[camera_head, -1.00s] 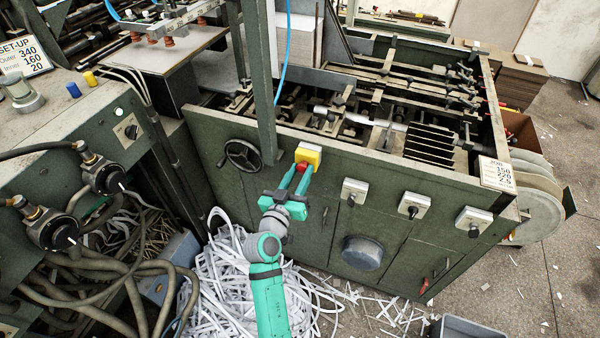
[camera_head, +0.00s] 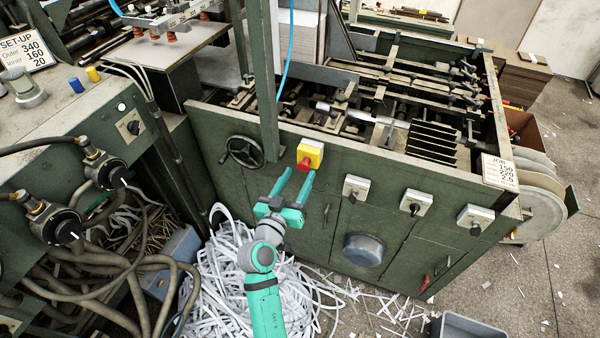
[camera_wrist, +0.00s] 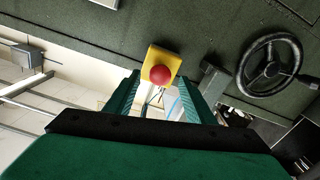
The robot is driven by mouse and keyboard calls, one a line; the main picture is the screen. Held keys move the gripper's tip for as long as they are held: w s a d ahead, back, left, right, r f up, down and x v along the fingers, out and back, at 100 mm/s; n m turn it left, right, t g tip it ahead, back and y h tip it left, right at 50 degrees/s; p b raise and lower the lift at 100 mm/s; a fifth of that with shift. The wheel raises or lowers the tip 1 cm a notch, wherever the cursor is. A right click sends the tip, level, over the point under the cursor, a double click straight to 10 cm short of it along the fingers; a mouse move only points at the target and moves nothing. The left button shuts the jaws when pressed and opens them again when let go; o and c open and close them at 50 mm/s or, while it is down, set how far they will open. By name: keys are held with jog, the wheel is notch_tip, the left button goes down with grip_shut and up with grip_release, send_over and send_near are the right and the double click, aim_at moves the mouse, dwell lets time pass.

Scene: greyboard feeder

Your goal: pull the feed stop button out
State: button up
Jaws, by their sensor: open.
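The feed stop button is a red mushroom head (camera_head: 304,164) on a yellow box (camera_head: 313,150) on the green machine's front panel. In the wrist view the red button (camera_wrist: 160,75) stands in front of the yellow box (camera_wrist: 153,57), beyond the fingertips and between their lines. My teal gripper (camera_head: 296,178) is open, its two fingers pointing up at the panel just below the button. The fingers look apart from the button, with nothing between them. In the wrist view the gripper (camera_wrist: 163,88) also shows spread fingers.
A black handwheel (camera_head: 243,153) sits left of the button, beside a green upright post (camera_head: 262,90). Grey switch boxes (camera_head: 356,188) line the panel to the right. A heap of white paper strips (camera_head: 225,275) lies below my arm. Hoses (camera_head: 110,265) fill the lower left.

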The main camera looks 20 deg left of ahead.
jog(key=s, duration=0.8)
jog(key=shift+s+a, duration=0.15)
jog(key=s+d+f+n+g+y, duration=0.1)
jog(key=s+d+f+g, duration=0.1)
jog(key=s+d+f, duration=0.4)
jog(key=s+d+f+g+y, duration=0.1)
jog(key=s+d+f, duration=0.3)
jog(key=s+f, duration=0.35)
jog(key=s+d+r+m, duration=0.1)
jog(key=s+d+r, duration=0.1)
jog(key=s, duration=0.4)
jog(key=s+d+r+m+h, duration=0.1)
jog(key=s+d+r, duration=0.1)
jog(key=s+d, duration=0.2)
jog(key=s+d+r+m, duration=0.1)
jog(key=s+d, duration=0.3)
jog(key=s, duration=0.5)
jog(key=shift+r, duration=0.45)
